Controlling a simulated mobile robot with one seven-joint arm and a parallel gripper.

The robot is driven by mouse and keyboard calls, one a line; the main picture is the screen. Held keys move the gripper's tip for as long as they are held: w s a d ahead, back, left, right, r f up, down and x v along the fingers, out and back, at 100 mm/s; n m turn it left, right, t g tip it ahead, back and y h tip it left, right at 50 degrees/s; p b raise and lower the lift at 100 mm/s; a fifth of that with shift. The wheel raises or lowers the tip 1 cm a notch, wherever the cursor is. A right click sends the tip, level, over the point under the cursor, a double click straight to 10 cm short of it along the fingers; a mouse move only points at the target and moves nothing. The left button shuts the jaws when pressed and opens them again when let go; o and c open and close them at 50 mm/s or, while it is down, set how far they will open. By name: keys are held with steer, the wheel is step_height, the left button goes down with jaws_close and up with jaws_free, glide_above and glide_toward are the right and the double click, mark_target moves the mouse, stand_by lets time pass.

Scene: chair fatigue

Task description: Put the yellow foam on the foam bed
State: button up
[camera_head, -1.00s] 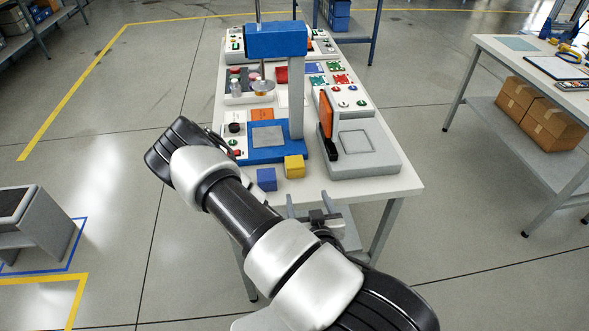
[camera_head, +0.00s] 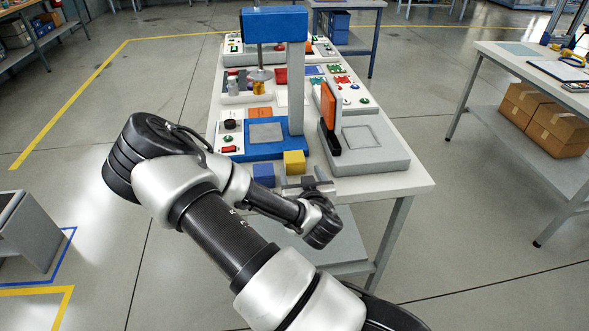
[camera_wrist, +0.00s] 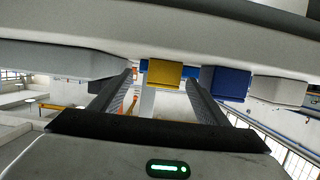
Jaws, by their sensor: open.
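The yellow foam (camera_head: 294,162) is a small block near the front edge of the white table, beside a blue block (camera_head: 263,175). In the upside-down wrist view the yellow foam (camera_wrist: 165,73) shows beyond and roughly between my fingertips. My gripper (camera_head: 307,184) is open and empty at the table's front edge, just in front of the yellow foam; in the wrist view both fingers (camera_wrist: 160,80) are apart. A grey square pad (camera_head: 266,133) lies on the blue press base. A grey platform with a square outline (camera_head: 364,137) stands to the right. Which one is the foam bed I cannot tell.
The blue press head (camera_head: 275,22) and its grey post (camera_head: 296,90) rise over the pad. An upright orange panel (camera_head: 328,104) stands on the platform's left side. Buttons and small parts fill the table's back. Another table with boxes (camera_head: 540,118) is at right.

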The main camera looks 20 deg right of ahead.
mark_target(295, 168)
steer(key=shift+a+x, duration=0.15)
steer(key=shift+x, duration=1.25)
steer(key=shift+a+x, duration=0.2)
steer(key=shift+x, duration=1.2)
steer(key=shift+c, duration=0.5)
steer(key=c, duration=1.1)
steer(key=shift+r, duration=0.1)
